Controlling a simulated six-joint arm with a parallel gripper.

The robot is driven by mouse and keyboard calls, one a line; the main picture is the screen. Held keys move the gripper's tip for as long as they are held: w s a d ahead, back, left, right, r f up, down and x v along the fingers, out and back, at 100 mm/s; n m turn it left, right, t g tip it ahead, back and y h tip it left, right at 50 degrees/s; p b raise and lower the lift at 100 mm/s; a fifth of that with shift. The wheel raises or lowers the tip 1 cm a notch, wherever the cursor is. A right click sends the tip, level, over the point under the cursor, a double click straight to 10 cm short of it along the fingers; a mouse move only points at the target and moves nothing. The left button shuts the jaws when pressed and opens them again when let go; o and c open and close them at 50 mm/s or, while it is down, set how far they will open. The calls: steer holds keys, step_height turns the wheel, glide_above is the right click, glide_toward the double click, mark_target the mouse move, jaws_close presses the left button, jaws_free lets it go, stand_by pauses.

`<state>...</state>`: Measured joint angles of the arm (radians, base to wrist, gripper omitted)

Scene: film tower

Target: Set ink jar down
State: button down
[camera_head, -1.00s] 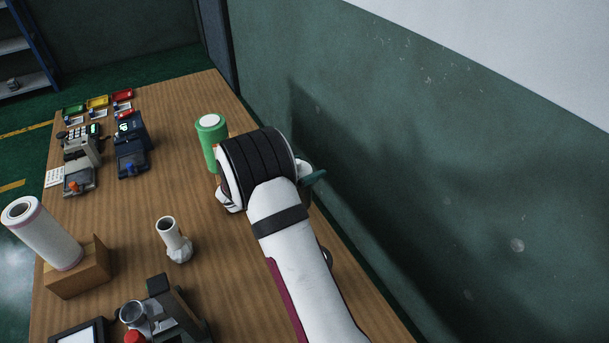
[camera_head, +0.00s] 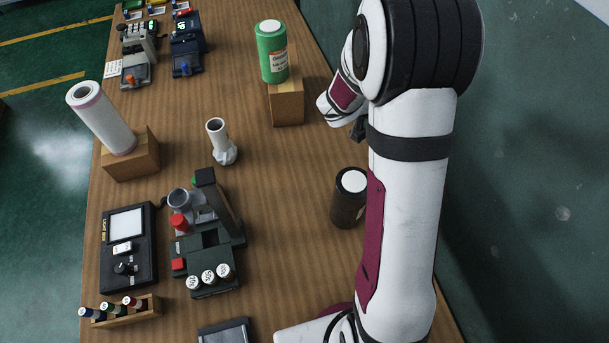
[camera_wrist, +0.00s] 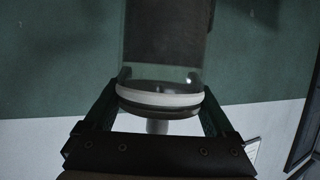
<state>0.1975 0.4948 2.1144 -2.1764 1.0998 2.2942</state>
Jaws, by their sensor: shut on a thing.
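My gripper shows in the wrist view (camera_wrist: 158,80), its two dark fingers on either side of a round, see-through jar with a pale rim band, which I take to be the ink jar (camera_wrist: 160,99). The jar's body looks glassy, with a dark patch behind or within it. In the head view only a small dark part of my gripper (camera_head: 358,128) shows under the white wrist, over the right side of the wooden table (camera_head: 300,240). The jar is hidden there by my arm.
A dark brown canister (camera_head: 349,205) with a white top stands beside my forearm. A green canister (camera_head: 271,58) stands on a wooden block (camera_head: 286,105). A white vase-like piece (camera_head: 219,140) and a dark green device (camera_head: 208,240) stand left. Table between them is bare.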

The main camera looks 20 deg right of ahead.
steer(key=s+a+n+t+y, duration=0.2)
steer(key=a+n+t, duration=0.1)
steer(key=a, duration=1.5)
steer(key=s+a+f+n+t+y, duration=0.1)
steer(key=s+a+n+t+y, duration=0.15)
steer(key=s+a, duration=0.7)
step_height(320, 180, down, 10)
steer(key=w+a, duration=0.1)
steer(key=shift+w+a+r, duration=0.15)
steer(key=shift+w+a, duration=0.15)
steer(key=shift+w, duration=0.1)
steer(key=shift+h, duration=0.25)
jaws_free()
